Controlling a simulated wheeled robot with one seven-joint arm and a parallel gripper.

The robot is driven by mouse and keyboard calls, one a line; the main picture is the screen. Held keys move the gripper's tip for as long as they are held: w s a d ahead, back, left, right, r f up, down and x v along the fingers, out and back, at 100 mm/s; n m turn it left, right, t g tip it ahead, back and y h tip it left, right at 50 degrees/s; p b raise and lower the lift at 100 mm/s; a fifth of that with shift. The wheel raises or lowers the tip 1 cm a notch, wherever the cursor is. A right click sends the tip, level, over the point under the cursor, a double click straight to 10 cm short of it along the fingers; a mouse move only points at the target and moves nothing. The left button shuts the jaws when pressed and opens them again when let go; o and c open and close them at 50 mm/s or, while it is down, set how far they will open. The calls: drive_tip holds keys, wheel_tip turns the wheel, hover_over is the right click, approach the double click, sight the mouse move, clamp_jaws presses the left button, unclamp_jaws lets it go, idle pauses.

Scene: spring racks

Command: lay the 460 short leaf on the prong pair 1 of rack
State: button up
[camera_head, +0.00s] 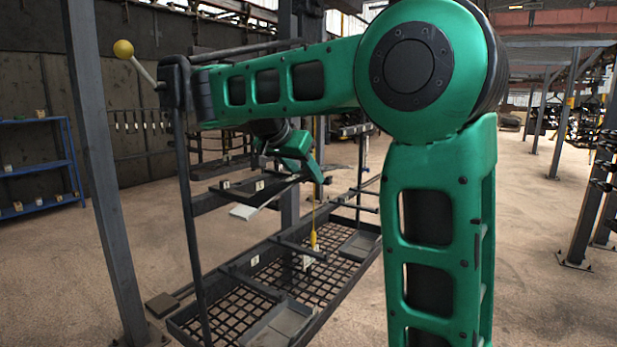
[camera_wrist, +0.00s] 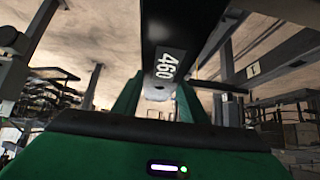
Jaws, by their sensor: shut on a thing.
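The 460 short leaf (camera_wrist: 185,25) is a dark flat bar with a white "460" label. In the wrist view it runs from the top edge down between the green fingers of my gripper (camera_wrist: 157,93), which is shut on it. In the head view my gripper (camera_head: 304,172) is at the upper level of the rack (camera_head: 189,240), beside small white number tags (camera_head: 259,185). A tag (camera_wrist: 253,69) on a dark rack bar shows right of the leaf in the wrist view. I cannot tell whether the leaf touches a prong.
The rack has a lower mesh tray (camera_head: 225,305) with dark bars and more tags. A grey post (camera_head: 103,170) and blue shelves (camera_head: 40,165) stand left. Other racks stand right; the floor between is clear.

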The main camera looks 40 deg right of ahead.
drive_tip(key=shift+w+a+f, duration=0.25)
drive_tip(key=shift+w+f, duration=0.2)
drive_tip(key=shift+w, duration=0.3)
drive_tip(key=shift+w+a+f, duration=0.3)
drive_tip(key=shift+w+f, duration=0.15)
drive_tip(key=shift+w, duration=0.35)
drive_tip(key=shift+w+a+f, duration=0.25)
drive_tip(key=shift+w+f, duration=0.2)
drive_tip(key=shift+w, duration=0.3)
drive_tip(key=o, duration=1.3)
drive_tip(key=shift+f, duration=0.15)
drive_tip(key=shift+a, duration=0.1)
drive_tip(key=v, duration=0.8)
drive_tip(key=shift+a+r, duration=0.2)
drive_tip(key=shift+a, duration=0.05)
